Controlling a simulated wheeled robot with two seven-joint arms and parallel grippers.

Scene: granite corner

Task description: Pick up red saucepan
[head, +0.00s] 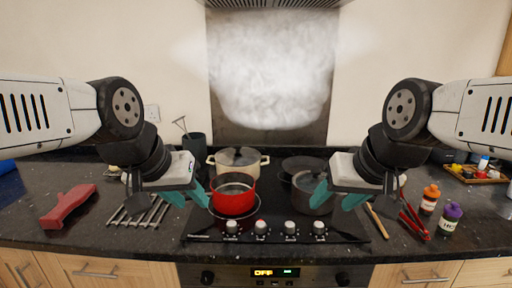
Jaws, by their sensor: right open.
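The red saucepan (233,196) sits upright on the front left of the black hob, left of the view's middle. It looks open on top, with a dark inside. My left gripper (196,207) is just left of the saucepan with its teal fingers apart; I cannot tell if the nearer finger touches the rim. My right gripper (328,208) is open and empty on the right, in front of a dark pot (307,190). The saucepan's handle is not clearly visible.
Left are a metal rack (150,214) and a red object (67,206). Right are red tongs (413,219) and bottles (430,198). Hob knobs (261,227) line the front.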

